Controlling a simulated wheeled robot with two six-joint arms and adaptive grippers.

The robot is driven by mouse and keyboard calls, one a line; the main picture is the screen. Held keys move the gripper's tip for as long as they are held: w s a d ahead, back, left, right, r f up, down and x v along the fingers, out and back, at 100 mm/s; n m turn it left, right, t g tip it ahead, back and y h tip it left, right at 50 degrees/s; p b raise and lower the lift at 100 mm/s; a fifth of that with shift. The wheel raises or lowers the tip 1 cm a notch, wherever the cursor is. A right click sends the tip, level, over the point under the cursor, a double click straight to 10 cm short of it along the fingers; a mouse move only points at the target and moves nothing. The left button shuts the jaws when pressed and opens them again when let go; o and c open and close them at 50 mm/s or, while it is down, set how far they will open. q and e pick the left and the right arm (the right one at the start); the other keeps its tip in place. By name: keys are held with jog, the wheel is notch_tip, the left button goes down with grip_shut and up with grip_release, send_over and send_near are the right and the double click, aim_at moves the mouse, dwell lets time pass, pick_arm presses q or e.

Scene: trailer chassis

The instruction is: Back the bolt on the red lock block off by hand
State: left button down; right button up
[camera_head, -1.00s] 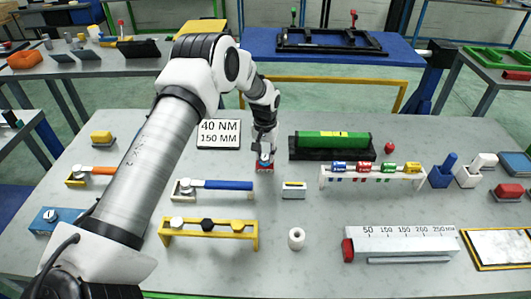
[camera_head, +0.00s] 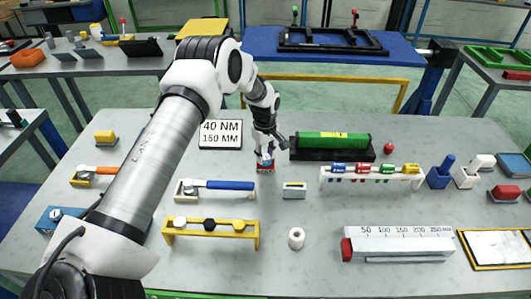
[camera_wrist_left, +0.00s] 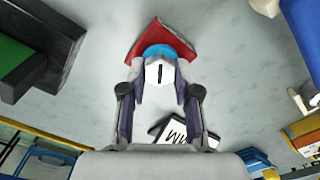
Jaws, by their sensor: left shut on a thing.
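The red lock block (camera_head: 265,168) stands on the grey table near its middle, below my left gripper (camera_head: 266,155). In the left wrist view the red block (camera_wrist_left: 148,40) shows beyond the fingers, with a blue round part (camera_wrist_left: 160,50) on it. A white six-sided bolt head (camera_wrist_left: 160,74) with a black line across it sits between the fingertips of my left gripper (camera_wrist_left: 160,80), which is shut on it. The bolt's lower part is hidden. My right gripper is in neither view.
A sign reading 40 NM, 150 MM (camera_head: 220,134) lies behind to the left.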

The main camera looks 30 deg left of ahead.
pick_arm(q)
jog(key=shift+s+f+n, duration=0.2)
jog(key=shift+s+n, duration=0.05)
jog(key=shift+n, duration=0.85)
jog(key=c, duration=0.8)
grip_release()
jog(key=shift+c, duration=0.2)
jog(key=shift+w+a, duration=0.1)
jog(key=shift+w, duration=0.05)
notch_tip(320, 180, up, 12)
jog(key=shift+r+p, duration=0.1)
jog(key=shift+p, duration=0.25)
